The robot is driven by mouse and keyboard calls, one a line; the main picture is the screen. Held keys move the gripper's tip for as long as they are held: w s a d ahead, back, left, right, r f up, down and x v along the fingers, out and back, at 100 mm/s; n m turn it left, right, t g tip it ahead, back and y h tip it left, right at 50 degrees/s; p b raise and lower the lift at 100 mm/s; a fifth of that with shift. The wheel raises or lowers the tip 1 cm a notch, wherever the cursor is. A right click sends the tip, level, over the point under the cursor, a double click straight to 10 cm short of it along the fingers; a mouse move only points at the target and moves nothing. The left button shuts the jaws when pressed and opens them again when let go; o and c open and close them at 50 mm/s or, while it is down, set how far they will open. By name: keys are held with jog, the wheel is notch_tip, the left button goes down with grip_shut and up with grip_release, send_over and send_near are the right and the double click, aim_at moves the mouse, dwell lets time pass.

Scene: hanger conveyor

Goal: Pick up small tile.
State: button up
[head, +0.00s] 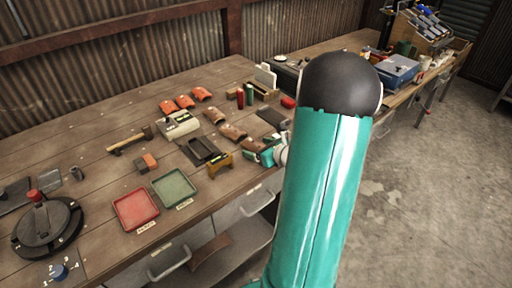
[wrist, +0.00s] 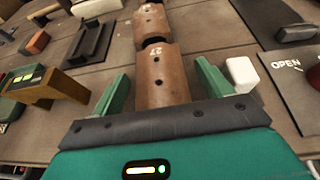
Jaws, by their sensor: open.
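A brown curved tile marked 27 (wrist: 155,75) lies between the two green fingers of my gripper (wrist: 164,88) in the wrist view. The fingers are apart, one on each side of the tile, with a visible gap on at least the right side. More brown tiles (wrist: 152,22) lie in line beyond it. In the head view, brown tiles (head: 232,132) and orange tiles (head: 184,101) lie on the workbench. My gripper (head: 268,153) is partly hidden there behind my arm. I cannot tell which tile counts as the small one.
A yellow-brown stand (wrist: 52,88) and a dark tray (wrist: 88,45) are left of the gripper. A white block (wrist: 242,73) sits close by the right finger, beside a plate marked OPEN (wrist: 290,85). Red (head: 136,208) and green (head: 174,188) trays lie near the bench front.

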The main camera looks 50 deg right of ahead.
jog(key=c, duration=1.1)
jog(key=shift+r, duration=0.1)
